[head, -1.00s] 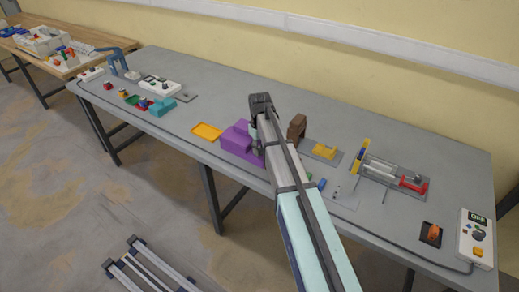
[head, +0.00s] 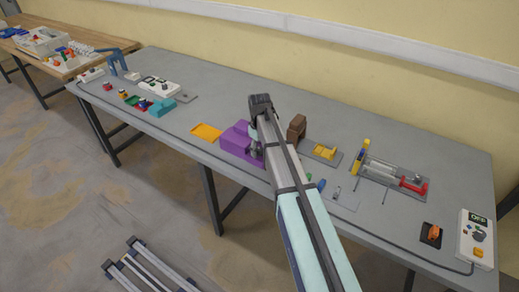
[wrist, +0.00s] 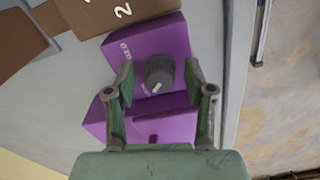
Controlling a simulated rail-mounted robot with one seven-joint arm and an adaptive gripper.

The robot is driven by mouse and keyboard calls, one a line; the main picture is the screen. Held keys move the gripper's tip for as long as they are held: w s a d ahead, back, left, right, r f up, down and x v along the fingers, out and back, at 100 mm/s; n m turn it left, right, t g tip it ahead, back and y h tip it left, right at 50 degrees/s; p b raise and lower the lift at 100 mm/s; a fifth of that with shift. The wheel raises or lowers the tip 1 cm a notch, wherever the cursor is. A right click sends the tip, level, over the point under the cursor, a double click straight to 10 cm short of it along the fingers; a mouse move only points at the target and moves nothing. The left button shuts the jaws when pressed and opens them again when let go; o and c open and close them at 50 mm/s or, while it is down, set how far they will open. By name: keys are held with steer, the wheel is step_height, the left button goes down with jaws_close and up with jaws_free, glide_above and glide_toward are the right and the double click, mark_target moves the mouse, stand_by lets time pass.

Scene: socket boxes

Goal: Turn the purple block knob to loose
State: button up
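The purple block (head: 237,138) sits on the grey table, partly hidden by my arm in the head view. In the wrist view the purple block (wrist: 170,40) carries a dark round knob (wrist: 160,74) with a pale pointer mark on its lower left. Small white lettering shows on the block to the left of the knob, too small to read. My gripper (wrist: 158,84) is open, with one finger on each side of the knob. Gaps show between the fingers and the knob. In the head view my gripper (head: 257,152) is mostly hidden beside the block.
A yellow-orange tray (head: 206,132) lies left of the block. The table's front edge (wrist: 232,70) runs close to the block in the wrist view.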

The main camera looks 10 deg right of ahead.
mark_target(259, 149)
step_height(259, 149, up, 12)
stand_by(0.7)
stand_by(0.4)
